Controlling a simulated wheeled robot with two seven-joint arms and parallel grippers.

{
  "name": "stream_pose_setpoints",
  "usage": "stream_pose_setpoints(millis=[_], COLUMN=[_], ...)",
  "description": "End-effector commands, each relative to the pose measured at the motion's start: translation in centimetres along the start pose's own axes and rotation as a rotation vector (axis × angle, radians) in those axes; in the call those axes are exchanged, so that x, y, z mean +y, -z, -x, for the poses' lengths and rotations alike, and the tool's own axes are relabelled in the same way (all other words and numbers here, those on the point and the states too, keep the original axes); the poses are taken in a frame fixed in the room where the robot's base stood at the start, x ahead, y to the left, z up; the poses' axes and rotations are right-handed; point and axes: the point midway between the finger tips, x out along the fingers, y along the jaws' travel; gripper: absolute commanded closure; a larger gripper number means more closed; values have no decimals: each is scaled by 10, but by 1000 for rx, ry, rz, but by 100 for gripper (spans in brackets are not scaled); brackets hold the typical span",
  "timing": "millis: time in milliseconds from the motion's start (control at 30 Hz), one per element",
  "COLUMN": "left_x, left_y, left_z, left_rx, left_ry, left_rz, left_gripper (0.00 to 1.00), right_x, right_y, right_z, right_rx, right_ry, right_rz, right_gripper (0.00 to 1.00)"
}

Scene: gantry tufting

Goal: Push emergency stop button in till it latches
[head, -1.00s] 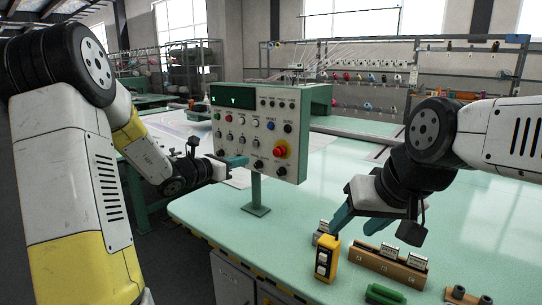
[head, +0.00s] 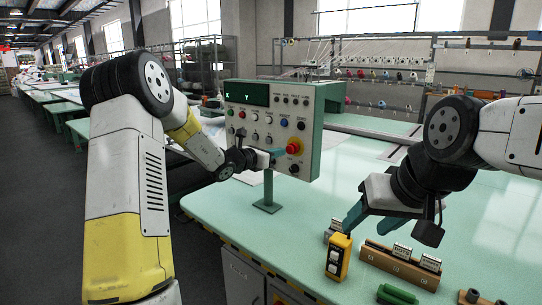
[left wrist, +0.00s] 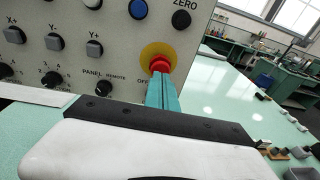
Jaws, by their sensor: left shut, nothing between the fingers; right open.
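The emergency stop button (head: 293,147) is a red mushroom head on a yellow disc, low on the right side of the grey control panel (head: 235,120). It also shows in the left wrist view (left wrist: 160,64), below a blue button and the ZERO knob. My left gripper (head: 278,154) is shut and empty, its teal fingertips just left of the button. In the left wrist view its fingers (left wrist: 162,85) overlap the button's lower edge; I cannot tell whether they touch it. My right gripper (head: 350,222) is open and empty above the table, right of the panel.
The panel stands on a post on the pale green table (head: 330,185). A yellow switch box (head: 339,257), a wooden block holding labelled pieces (head: 400,264) and a green cylinder (head: 397,294) lie at the front right. Other knobs surround the button. The table behind is mostly clear.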

Motion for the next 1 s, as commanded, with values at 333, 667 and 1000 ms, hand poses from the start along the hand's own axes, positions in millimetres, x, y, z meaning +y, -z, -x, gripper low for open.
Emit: stream_pose_setpoints(millis=[333, 667, 1000], left_x=[0, 0, 0], left_y=[0, 0, -3], left_z=[-26, -28, -48], left_rx=[0, 0, -2], left_ry=[0, 1, 1], left_rz=[0, 0, 1], left_gripper=[100, 100, 100], right_x=[0, 0, 0], right_y=[0, 0, 0], right_z=[0, 0, 0], right_rx=[0, 0, 0], right_ry=[0, 0, 0], right_rz=[0, 0, 0], right_gripper=[47, 47, 47])
